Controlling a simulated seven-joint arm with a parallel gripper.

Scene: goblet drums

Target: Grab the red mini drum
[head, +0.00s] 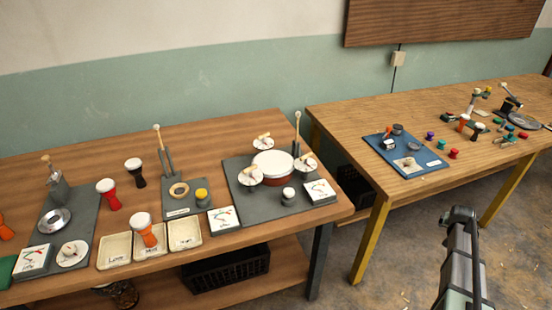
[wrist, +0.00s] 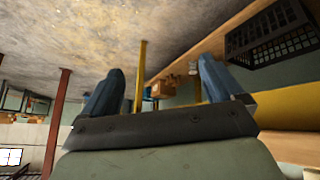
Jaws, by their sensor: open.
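A red mini goblet drum (head: 109,196) with a white head stands upright on the left table, left of centre in the head view. A black goblet drum (head: 136,174) stands just behind and to its right. An orange goblet drum (head: 148,234) stands in front, on the middle one of three small trays. My gripper (wrist: 160,72) is open and empty in the wrist view, its two dark blue fingers apart. My arm shows at the lower right of the head view, far from the red drum. The red drum is not seen in the wrist view.
Left of the red drum is a dark board (head: 85,222) with a metal dish; right are a board (head: 180,209) with a ring and a drum-set board (head: 240,180). Small trays (head: 114,263) line the front. A second table (head: 350,112) stands right, across a floor gap.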

